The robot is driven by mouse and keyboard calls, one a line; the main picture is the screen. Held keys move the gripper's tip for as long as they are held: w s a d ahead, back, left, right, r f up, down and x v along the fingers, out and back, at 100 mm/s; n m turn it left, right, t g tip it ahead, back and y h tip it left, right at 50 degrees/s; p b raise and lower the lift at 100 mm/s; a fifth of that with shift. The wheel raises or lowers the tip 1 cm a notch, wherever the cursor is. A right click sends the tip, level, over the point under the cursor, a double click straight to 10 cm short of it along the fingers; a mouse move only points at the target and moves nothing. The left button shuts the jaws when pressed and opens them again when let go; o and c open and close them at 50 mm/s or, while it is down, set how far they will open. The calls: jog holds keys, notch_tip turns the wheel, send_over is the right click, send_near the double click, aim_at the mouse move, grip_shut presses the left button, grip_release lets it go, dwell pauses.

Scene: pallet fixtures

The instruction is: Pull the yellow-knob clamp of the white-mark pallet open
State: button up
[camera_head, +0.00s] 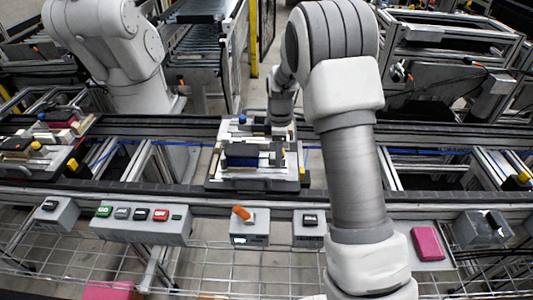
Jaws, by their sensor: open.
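A light grey pallet (216,170) sits on the conveyor at the middle, with a dark blue block (241,154) and pale clamp parts on it. A blue knob (242,118) stands at its back. A small yellow knob (302,172) shows at its front right corner. Another pallet at the far left has a blue knob and a yellow knob (36,145).
A pink block (427,243) lies at front right. A white robot arm (110,45) stands behind left. The rails right of my arm look clear.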

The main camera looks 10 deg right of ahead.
jog(key=shift+r, duration=0.1)
jog(key=shift+r+p, duration=2.5)
jog(key=shift+r, duration=1.45)
